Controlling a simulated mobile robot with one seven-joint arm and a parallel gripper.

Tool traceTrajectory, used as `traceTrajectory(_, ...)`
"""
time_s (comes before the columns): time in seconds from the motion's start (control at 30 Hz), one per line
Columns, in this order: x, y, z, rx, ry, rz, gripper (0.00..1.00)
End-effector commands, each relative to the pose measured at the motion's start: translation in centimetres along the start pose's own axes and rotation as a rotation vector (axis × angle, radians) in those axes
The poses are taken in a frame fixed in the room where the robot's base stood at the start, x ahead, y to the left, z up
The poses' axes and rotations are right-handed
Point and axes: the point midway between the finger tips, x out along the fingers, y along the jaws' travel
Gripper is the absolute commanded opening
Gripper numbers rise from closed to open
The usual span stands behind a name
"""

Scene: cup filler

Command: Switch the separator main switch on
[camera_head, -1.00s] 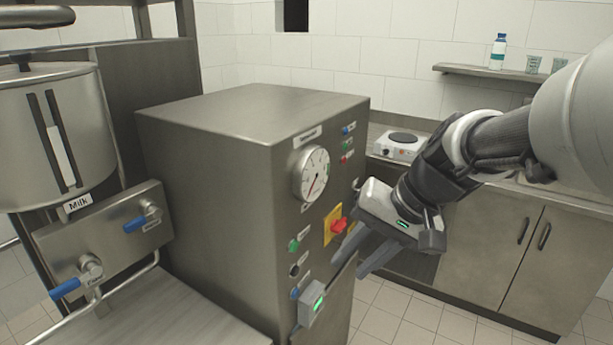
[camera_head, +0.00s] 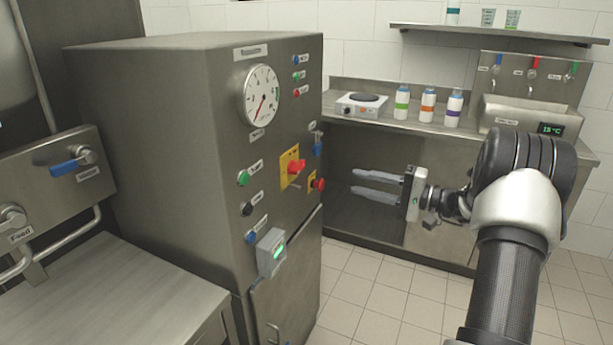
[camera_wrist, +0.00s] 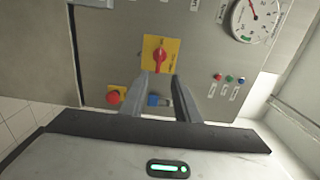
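The separator main switch is a red rotary handle on a yellow plate. It sits on the front panel of the steel cabinet in the head view (camera_head: 296,167) and shows above my fingertips in the wrist view (camera_wrist: 160,56). In the wrist view, which is turned sideways to the panel, the handle runs up and down; it seems to lie across the panel. My gripper (camera_head: 355,181) is right of the panel with its fingers pointing at it. The fingers are apart with nothing between them, and clear of the switch. In the wrist view my gripper (camera_wrist: 163,76) is nearly lined up with the handle.
A red button (camera_head: 319,184) and a blue-handled part (camera_head: 317,146) sit close to the switch. A green-lit grey box (camera_head: 271,252) juts from the panel's lower part. A round gauge (camera_head: 261,95) is above. A counter (camera_head: 385,122) stands behind my gripper.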

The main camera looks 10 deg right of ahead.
Motion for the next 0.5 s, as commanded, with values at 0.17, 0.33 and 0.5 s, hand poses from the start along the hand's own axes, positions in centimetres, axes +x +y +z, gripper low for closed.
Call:
traceTrajectory(0.17,3.8,0.1,0.2,0.002,-0.007,0.001,0.29)
traceTrajectory(0.33,7.6,0.1,0.2,0.002,-0.006,0.002,0.29)
traceTrajectory(0.5,11.2,0.2,0.2,0.002,-0.006,0.003,0.29)
